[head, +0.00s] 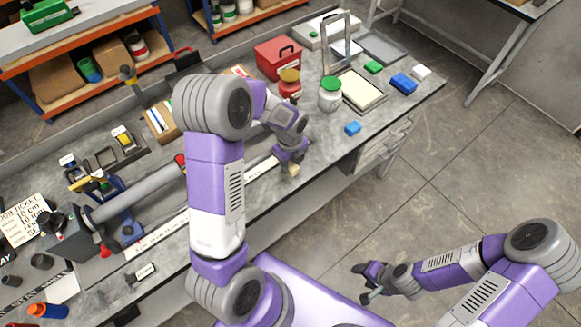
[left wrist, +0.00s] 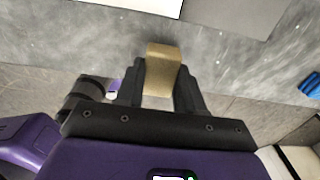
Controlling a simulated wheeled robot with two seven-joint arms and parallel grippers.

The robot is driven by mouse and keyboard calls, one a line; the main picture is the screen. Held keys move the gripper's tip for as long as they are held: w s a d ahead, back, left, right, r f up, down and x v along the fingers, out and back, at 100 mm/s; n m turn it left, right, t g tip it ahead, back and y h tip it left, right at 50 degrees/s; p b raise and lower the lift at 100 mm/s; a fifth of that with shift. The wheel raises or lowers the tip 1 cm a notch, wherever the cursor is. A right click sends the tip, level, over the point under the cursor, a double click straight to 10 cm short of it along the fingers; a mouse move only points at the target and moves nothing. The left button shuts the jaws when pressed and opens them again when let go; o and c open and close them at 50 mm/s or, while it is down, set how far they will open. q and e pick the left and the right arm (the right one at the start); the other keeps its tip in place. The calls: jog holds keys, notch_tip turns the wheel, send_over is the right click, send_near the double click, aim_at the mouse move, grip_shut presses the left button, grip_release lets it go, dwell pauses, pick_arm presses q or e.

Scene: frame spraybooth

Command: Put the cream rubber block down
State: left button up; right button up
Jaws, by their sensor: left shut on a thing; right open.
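The cream rubber block (left wrist: 162,65) is tan in the left wrist view, held between the two dark fingers of my left gripper (left wrist: 160,88). In the head view my left gripper (head: 291,163) is at the front edge of the workbench (head: 328,152), and a small tan end of the block (head: 293,170) shows below it. The block's far end overlaps the grey bench top in the wrist view, its near end the floor. I cannot tell whether it touches the bench. My right gripper (head: 370,284) is open, low over the floor and away from the bench.
A long grey tube (head: 145,192) lies to the left.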

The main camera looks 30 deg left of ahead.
aim_at(291, 164)
pick_arm(q)
jog(key=shift+f, duration=1.35)
jog(key=shift+f, duration=0.1)
jog(key=o, duration=1.1)
notch_tip(291, 164, up, 12)
jog(key=p, duration=0.1)
